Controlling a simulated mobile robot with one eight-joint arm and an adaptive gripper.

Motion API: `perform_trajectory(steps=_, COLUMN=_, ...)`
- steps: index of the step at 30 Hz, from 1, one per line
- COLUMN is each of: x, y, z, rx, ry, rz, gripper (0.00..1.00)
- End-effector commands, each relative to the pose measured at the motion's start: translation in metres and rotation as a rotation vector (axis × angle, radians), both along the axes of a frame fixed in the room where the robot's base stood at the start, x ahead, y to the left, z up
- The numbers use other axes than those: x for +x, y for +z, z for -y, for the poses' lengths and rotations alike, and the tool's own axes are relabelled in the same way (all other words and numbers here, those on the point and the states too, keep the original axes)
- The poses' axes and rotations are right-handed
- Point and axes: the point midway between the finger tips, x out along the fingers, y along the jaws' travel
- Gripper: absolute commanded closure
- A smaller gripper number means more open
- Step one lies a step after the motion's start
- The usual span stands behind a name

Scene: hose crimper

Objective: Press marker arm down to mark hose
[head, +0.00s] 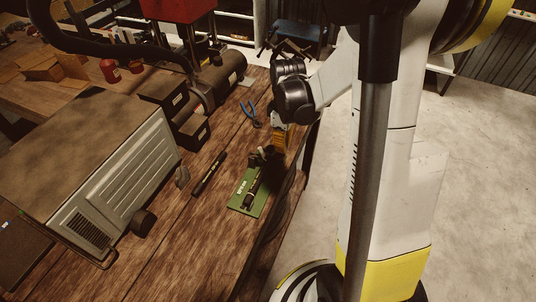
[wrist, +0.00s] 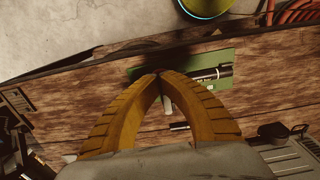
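The green base plate (head: 240,203) of the marker lies on the wooden bench near its right edge. A dark mechanism, seemingly the marker arm (head: 256,158), stands at the plate's far end. A short black cylinder, perhaps the hose (wrist: 226,71), lies along the plate in the wrist view. My gripper (head: 277,152) points down over the far end of the plate, close to the dark mechanism. In the wrist view its yellow fingers (wrist: 160,75) meet at the tips, with nothing clearly held. The fingers hide part of the mechanism, so I cannot tell whether they touch it.
A black bar (head: 209,173) lies left of the plate. Blue-handled pliers (head: 250,114) lie beyond it. A large grey machine box (head: 110,165) fills the bench's left side, with a dark knob (head: 143,222). The bench between box and plate is mostly clear.

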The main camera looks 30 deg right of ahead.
Motion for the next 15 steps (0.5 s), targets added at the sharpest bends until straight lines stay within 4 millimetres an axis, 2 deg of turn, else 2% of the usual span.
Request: perform_trajectory(steps=15, x=0.0, y=-0.016, z=0.0, rx=0.0, ry=0.0, rz=0.0, gripper=1.0)
